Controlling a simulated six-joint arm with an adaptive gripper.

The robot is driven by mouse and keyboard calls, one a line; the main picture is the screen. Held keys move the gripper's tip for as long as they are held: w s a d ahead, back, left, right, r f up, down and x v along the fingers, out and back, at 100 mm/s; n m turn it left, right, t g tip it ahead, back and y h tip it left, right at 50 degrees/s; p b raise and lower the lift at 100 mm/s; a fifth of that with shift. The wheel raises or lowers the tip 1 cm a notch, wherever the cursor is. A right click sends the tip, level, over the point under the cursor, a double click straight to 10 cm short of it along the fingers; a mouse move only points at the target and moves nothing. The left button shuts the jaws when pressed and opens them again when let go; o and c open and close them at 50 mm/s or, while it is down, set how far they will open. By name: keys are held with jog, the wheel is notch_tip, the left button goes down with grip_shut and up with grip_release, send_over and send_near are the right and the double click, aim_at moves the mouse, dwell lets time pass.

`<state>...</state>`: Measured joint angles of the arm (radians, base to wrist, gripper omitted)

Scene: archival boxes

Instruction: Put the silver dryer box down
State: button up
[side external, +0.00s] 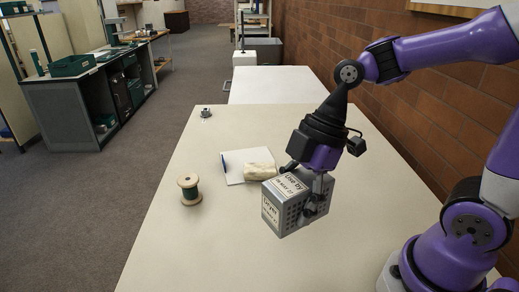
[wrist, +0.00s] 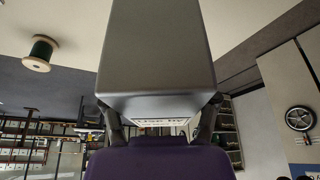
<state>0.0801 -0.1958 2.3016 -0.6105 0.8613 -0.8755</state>
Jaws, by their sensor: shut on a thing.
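The silver dryer box (side external: 294,212) is a grey metal cube with perforated sides and white printed labels. My gripper (side external: 302,188) comes down from above and is shut on it, one finger on each side. The box looks tilted in the side external view, over the near middle of the table (side external: 240,260). I cannot tell whether its bottom touches the tabletop. In the wrist view the box (wrist: 158,48) fills the upper middle between the fingers, with part of a label at its lower edge.
A thread spool (side external: 189,189) stands on the table left of the box. A white sheet with a blue pen (side external: 224,164) and a cream cloth-like bundle (side external: 260,172) lie just behind the box. A small dark item (side external: 206,113) sits farther back. The table's front is clear.

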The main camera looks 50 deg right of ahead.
jog(key=s+a+n+g, duration=0.1)
jog(key=s+a+n, duration=0.2)
jog(key=s+a, duration=0.15)
jog(key=w+d+f, duration=0.2)
jog(key=d, duration=0.1)
jog(key=w+d+f, duration=0.2)
jog(key=d, duration=0.1)
jog(key=w+d+f, duration=0.2)
jog(key=d+f, duration=0.1)
jog(key=shift+w+d+f, duration=0.1)
jog(key=shift+d, duration=0.15)
jog(key=shift+d+f, duration=0.1)
jog(key=shift+f, duration=1.95)
jog(key=shift+f, duration=0.1)
jog(key=o, duration=1.4)
jog(key=shift+w, duration=0.1)
